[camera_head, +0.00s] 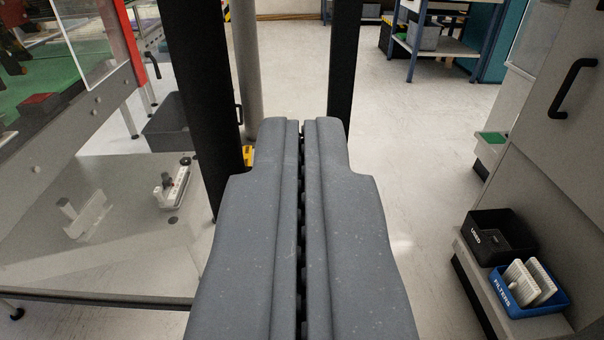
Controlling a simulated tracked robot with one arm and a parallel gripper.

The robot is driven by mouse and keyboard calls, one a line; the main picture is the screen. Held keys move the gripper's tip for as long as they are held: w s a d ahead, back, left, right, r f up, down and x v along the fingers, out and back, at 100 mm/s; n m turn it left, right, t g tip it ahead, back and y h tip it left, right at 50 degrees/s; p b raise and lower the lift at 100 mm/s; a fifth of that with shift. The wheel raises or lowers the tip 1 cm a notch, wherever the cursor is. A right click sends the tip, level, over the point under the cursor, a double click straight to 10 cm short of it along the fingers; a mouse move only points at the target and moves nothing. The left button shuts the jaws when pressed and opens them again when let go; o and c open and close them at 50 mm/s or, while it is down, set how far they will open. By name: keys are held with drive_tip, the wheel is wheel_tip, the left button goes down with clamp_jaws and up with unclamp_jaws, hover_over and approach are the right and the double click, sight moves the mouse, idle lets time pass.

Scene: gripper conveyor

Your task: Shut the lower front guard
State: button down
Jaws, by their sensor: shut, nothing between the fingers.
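My gripper (302,128) fills the lower middle of the view. Its two grey fingers lie side by side with only a thin dark line between them, and nothing is held. At the left stands a machine with a clear upper panel (92,40) edged in red. Below its grey rail is a large clear sheet (110,265), with whitish fittings showing on or through it; this may be the lower front guard. I cannot tell for sure, nor whether it is open or shut. My gripper is to the right of it, apart from it in the picture.
Two dark upright posts (205,90) (343,60) rise behind the fingertips. A grey bin (170,138) is at the left. A cabinet with a black handle (572,88) is at the right, above a black box (497,240) and a blue filter tray (530,300). Floor between is clear.

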sight(299, 67)
drive_tip(key=w, duration=0.4)
drive_tip(key=shift+w+d+f+b, duration=0.1)
drive_tip(key=shift+w+b, duration=0.2)
drive_tip(key=shift+b, duration=0.05)
drive_tip(key=shift+w, duration=0.6)
drive_tip(key=shift+w, duration=0.1)
